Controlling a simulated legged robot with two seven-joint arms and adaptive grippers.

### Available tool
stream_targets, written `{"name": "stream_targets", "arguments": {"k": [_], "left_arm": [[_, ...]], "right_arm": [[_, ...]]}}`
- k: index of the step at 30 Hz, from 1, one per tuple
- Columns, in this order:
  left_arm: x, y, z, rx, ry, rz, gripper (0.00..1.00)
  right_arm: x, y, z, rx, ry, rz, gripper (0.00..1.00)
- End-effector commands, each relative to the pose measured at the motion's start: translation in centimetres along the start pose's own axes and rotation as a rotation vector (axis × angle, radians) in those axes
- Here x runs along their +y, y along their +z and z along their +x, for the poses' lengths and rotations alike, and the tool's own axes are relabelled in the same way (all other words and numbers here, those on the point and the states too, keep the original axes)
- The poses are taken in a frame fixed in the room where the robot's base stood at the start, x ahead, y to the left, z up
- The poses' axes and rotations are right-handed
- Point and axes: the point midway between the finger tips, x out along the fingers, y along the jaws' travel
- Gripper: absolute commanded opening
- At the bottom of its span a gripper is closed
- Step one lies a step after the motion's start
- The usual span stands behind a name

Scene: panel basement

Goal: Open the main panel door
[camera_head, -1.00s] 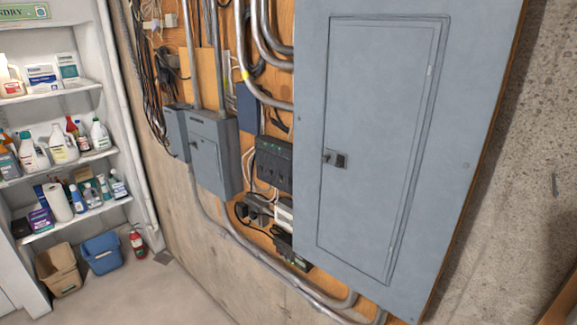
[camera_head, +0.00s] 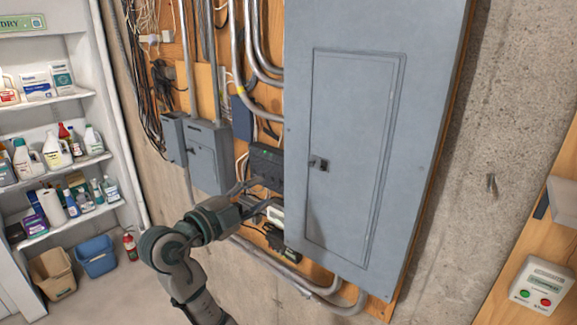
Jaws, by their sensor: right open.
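The main panel door (camera_head: 350,140) is a tall grey rectangle set in the large grey panel box (camera_head: 425,110) on the wall. It looks shut, lying flush in its frame. A small dark latch (camera_head: 319,163) sits on its left edge, about mid-height. My right gripper (camera_head: 258,197) reaches up from the bottom of the view, left of the panel box. It is open and empty, its fingers pointing right toward the box's left side, lower than the latch and apart from it. My left gripper is not in view.
Smaller grey boxes (camera_head: 208,157), a black device (camera_head: 266,165) and metal conduits (camera_head: 245,75) crowd the wall left of the panel. Shelves with bottles (camera_head: 60,160) stand at far left. A button box (camera_head: 541,287) is at lower right. Bare concrete lies right of the panel.

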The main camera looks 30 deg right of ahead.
Motion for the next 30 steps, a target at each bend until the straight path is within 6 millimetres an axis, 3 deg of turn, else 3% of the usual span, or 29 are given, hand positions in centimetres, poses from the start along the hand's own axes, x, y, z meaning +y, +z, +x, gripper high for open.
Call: {"name": "stream_targets", "arguments": {"k": [18,24,30], "left_arm": [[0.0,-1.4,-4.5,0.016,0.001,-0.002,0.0],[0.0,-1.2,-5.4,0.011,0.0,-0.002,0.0],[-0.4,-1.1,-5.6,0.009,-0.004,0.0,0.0]], "right_arm": [[-0.5,-0.1,12.4,0.005,-0.004,-0.01,0.41],[-0.3,0.1,15.3,0.002,-0.005,-0.011,0.41],[-0.1,0.1,16.5,0.001,-0.004,-0.008,0.41]]}}
